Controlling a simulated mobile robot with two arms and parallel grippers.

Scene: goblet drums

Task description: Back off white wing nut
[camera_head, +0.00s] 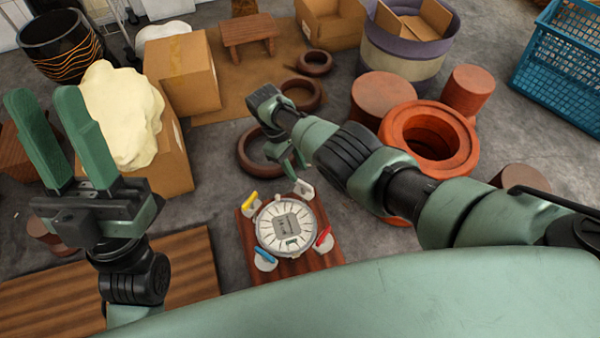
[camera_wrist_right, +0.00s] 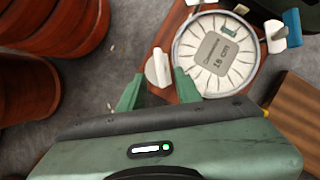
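The round drum head (camera_head: 287,227), pale and lettered 18 cm, lies on a reddish wooden board. White (camera_head: 303,190), yellow (camera_head: 251,204), red (camera_head: 324,239) and blue (camera_head: 265,257) wing nuts sit around its rim. My right gripper (camera_head: 295,172) points down just above the white one. In the right wrist view the white wing nut (camera_wrist_right: 158,68) stands upright in line with the gap between the fingertips of my right gripper (camera_wrist_right: 159,78). These fingers are apart; contact is not visible. My left gripper (camera_head: 46,95) is raised at the left, open and empty.
A dark red pottery ring (camera_head: 260,150) lies behind the board, and an orange pot (camera_head: 430,140) stands to the right. Cardboard boxes (camera_head: 185,70) and a cream lump (camera_head: 122,115) are at the left. A striped wooden surface (camera_head: 190,280) is at the lower left.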

